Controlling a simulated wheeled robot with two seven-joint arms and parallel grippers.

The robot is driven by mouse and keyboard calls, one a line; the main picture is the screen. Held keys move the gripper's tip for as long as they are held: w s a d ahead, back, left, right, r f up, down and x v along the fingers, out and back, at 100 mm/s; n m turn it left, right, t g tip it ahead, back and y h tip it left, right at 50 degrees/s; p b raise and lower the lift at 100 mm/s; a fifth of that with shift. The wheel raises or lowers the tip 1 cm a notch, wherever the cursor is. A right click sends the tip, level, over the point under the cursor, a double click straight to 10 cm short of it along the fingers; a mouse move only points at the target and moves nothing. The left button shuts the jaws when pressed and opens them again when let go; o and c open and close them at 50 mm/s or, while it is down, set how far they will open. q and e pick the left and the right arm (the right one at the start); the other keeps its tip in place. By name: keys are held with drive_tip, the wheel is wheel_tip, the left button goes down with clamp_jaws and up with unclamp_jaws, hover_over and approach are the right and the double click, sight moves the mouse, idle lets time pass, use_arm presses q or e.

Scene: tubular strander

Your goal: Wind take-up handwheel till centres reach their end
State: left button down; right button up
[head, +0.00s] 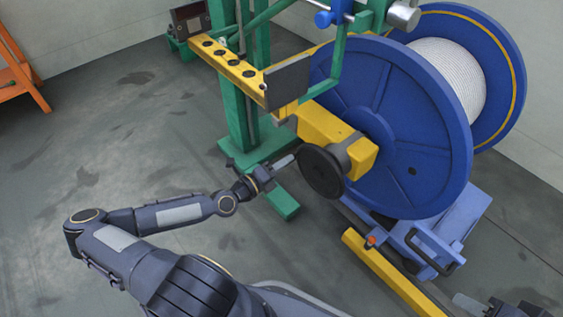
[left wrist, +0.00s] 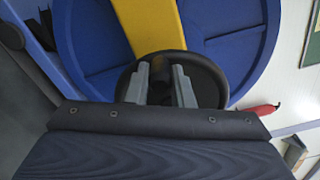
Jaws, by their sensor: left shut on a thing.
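The black take-up handwheel (head: 320,173) sits on the end of the yellow arm (head: 325,130) in front of the large blue reel (head: 395,125). My left gripper (head: 288,161) reaches its left rim side. In the left wrist view, the handwheel (left wrist: 208,78) lies just ahead, with the two grey fingers (left wrist: 160,88) over it and a dark part of the wheel between them. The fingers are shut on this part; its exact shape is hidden. The centres are hidden by the reel and arm. My right gripper (head: 470,303) shows partly at the lower right edge; its jaws are unclear.
A green post (head: 245,100) with a yellow perforated beam (head: 225,62) stands behind my left gripper. A blue cradle (head: 465,220) and a yellow floor rail (head: 390,275) lie below the reel. An orange frame (head: 20,75) stands far left. The left floor is clear.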

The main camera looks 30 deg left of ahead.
use_arm(q)
drive_tip(key=shift+d+r, duration=0.1)
drive_tip(key=c, duration=1.3)
unclamp_jaws()
drive_tip(key=shift+w, duration=0.1)
drive_tip(key=shift+o, duration=0.2)
drive_tip(key=b+v, duration=0.1)
drive_tip(key=v, duration=0.7)
drive_tip(key=shift+w, duration=0.1)
